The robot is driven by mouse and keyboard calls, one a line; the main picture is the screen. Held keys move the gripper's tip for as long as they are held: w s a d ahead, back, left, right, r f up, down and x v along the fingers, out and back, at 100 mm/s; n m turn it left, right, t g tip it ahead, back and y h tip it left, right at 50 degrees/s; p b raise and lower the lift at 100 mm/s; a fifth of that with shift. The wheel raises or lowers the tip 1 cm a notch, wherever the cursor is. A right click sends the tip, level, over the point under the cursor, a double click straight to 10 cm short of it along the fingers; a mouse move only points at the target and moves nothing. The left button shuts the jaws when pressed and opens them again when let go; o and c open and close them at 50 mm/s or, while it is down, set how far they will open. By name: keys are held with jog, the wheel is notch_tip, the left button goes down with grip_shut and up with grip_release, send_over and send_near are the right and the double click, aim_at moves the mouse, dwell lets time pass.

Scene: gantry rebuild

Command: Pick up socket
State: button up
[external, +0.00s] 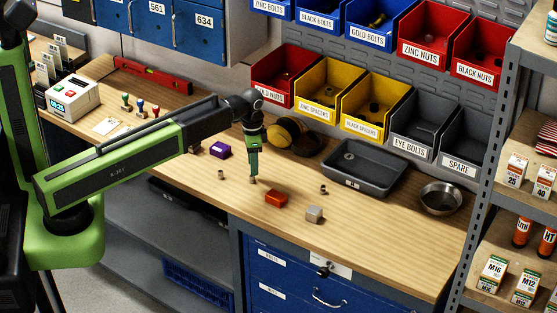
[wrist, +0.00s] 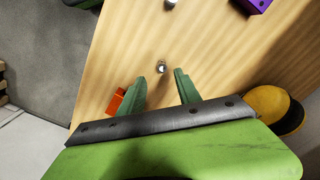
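A small metal socket (wrist: 161,67) stands on the wooden bench, and it also shows in the external view (external: 253,181). My gripper (external: 253,175) points down just above it. In the wrist view the two green fingers of my gripper (wrist: 159,76) are spread apart with nothing between them. The socket lies just beyond the fingertips, roughly midway between their lines. I cannot tell the exact height gap. Similar small metal pieces stand to the left (external: 221,174) and right (external: 323,189).
An orange-red block (external: 276,198) and a grey cube (external: 314,214) are to the right of my gripper. A purple block (external: 220,150) is behind it to the left. A yellow-and-black round object (external: 287,131), a grey tray (external: 362,185) and a metal bowl (external: 440,197) are farther back or right.

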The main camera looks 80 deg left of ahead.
aim_at(252, 182)
jog(key=f+b, duration=0.5)
jog(key=shift+s+a+f, duration=0.25)
jog(key=shift+r, duration=0.2)
grip_shut()
